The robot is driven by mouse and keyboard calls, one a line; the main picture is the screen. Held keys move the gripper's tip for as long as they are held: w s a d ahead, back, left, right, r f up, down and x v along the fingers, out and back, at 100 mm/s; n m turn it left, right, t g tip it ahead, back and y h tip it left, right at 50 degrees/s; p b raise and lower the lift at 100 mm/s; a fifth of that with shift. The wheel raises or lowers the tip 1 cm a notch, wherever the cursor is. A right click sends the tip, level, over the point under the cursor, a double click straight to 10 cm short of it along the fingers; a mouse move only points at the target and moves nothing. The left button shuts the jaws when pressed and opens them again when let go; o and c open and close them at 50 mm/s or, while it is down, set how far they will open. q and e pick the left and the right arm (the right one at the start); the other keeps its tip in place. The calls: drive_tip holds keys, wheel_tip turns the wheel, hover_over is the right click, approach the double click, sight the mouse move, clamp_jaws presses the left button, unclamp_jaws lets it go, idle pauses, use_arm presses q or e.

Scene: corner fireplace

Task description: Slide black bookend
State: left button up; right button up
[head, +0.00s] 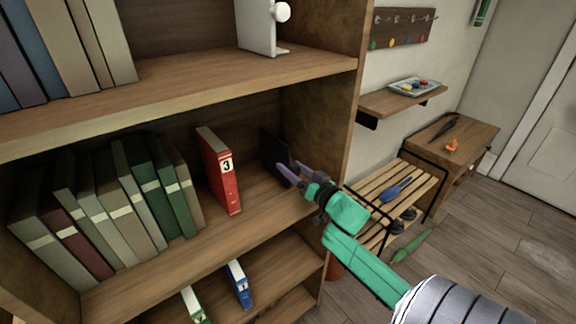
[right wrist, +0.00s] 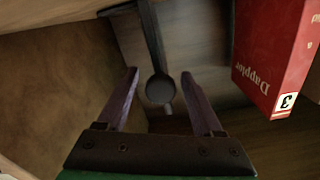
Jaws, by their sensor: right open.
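The black bookend (head: 277,153) stands on the middle shelf of the bookcase, near its right side wall. In the right wrist view the bookend (right wrist: 151,35) is a thin dark upright with a round knob. My right gripper (head: 290,169) reaches in from the right and covers part of it. In the right wrist view the open fingers (right wrist: 158,75) lie on either side of the knob; I cannot tell whether they touch it. My left gripper is not in view.
A red binder marked 3 (head: 219,172) stands left of the bookend, with a gap of bare shelf. Several books (head: 105,205) lean further left. A white bookend (head: 258,28) is on the shelf above; blue (head: 238,284) and green binders are below. A slatted bench (head: 390,185) is outside.

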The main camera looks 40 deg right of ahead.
drive_tip(key=shift+w, duration=0.95)
drive_tip(key=shift+c, duration=0.3)
clamp_jaws()
idle(0.4)
